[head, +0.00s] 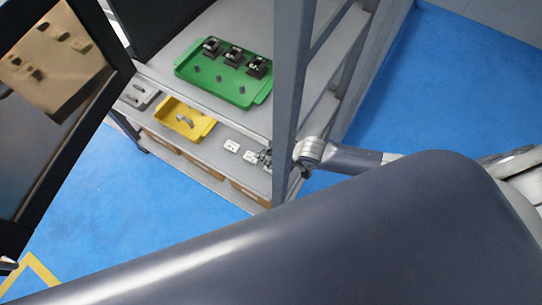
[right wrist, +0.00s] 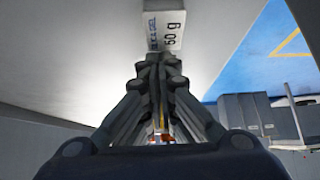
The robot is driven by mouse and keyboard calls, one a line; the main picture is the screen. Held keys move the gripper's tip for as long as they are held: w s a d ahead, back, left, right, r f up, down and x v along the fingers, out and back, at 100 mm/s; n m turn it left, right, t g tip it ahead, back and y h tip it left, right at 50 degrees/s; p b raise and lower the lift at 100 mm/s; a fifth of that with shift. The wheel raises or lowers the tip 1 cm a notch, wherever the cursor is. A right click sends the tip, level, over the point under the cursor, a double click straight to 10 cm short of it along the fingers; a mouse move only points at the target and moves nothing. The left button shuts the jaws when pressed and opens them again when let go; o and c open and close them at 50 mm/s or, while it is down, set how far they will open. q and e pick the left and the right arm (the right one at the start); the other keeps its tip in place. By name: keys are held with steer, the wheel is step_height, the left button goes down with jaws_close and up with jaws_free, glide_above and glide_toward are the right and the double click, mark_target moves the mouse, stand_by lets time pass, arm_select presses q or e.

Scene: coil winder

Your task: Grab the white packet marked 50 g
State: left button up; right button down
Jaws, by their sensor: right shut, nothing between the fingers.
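The white packet marked 50 g (right wrist: 165,30) lies at the top middle of the right wrist view, on a pale shelf surface. My right gripper (right wrist: 160,60) is shut and empty, with its fingertips at the packet's near edge; whether they touch it I cannot tell. In the head view my right gripper (head: 266,157) is beside a white packet (head: 250,157) on the lower shelf, partly behind the rack post. Another white packet (head: 231,146) lies to its left. Their print is too small to read there. My left gripper is not in view.
The grey rack post (head: 287,100) stands close to my right gripper. A yellow tray (head: 207,129) with a metal part sits left of the packets on the lower shelf. A green tray (head: 190,74) with black devices sits on the shelf above.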

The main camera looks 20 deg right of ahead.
steer(key=shift+w+a+f, duration=0.15)
steer(key=shift+w+f, duration=0.05)
steer(key=shift+f, duration=0.05)
steer(key=s+d+p, duration=0.1)
steer(key=s+d, duration=0.1)
steer(key=s+d+p, duration=0.2)
steer(key=s, duration=0.1)
steer(key=shift+r, duration=0.15)
steer(key=shift+s+d, duration=0.2)
steer(key=shift+s, duration=0.1)
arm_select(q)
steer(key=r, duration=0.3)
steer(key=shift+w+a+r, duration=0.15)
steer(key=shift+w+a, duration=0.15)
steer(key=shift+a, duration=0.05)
arm_select(e)
steer(key=shift+f, duration=0.2)
arm_select(q)
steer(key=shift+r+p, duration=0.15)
steer(key=shift+p, duration=0.2)
arm_select(e)
steer(key=shift+r, duration=0.15)
